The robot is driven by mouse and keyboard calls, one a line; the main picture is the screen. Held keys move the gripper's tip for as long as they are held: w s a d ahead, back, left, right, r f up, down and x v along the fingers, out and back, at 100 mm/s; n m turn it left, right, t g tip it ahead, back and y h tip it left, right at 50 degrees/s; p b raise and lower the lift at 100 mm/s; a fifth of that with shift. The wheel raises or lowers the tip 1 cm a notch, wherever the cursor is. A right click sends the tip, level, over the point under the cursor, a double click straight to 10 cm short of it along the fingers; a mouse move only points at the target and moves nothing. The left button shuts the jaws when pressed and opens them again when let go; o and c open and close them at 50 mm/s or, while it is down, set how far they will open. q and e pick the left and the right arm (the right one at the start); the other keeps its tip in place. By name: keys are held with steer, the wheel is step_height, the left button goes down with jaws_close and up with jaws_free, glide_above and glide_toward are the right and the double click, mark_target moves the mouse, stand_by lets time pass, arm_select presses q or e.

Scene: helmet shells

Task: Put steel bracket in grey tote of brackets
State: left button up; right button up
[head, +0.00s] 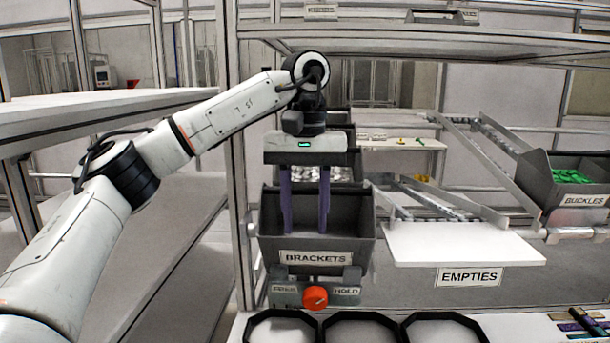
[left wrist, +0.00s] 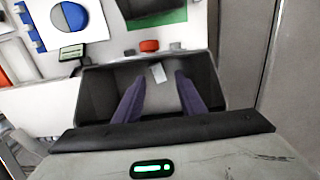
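The grey tote labelled BRACKETS (head: 350,243) stands at the rack, right of the upright post. My left gripper (head: 304,228) is over it, pointing down, with its two purple fingers apart and reaching into the tote's mouth. In the left wrist view the tote (left wrist: 95,95) lies below the open fingers. A small pale metallic piece, apparently the steel bracket (left wrist: 158,73), lies in the tote near the gap between the fingertips and touches neither finger that I can see. The head view hides the tote's floor. My right gripper is in neither view.
A red knob (head: 315,297) sits on a FREE/HOLD panel below the tote. A bin of shiny parts (head: 312,173) is behind. The white EMPTIES shelf (head: 460,245) is clear. Black octagonal trays (head: 360,320) line the front. A BUCKLES bin (head: 570,190) stands right; a shelf (head: 430,42) runs overhead.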

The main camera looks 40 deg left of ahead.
arm_select(q)
step_height(320, 180, up, 8)
steer(key=shift+r, duration=0.15)
stand_by(0.6)
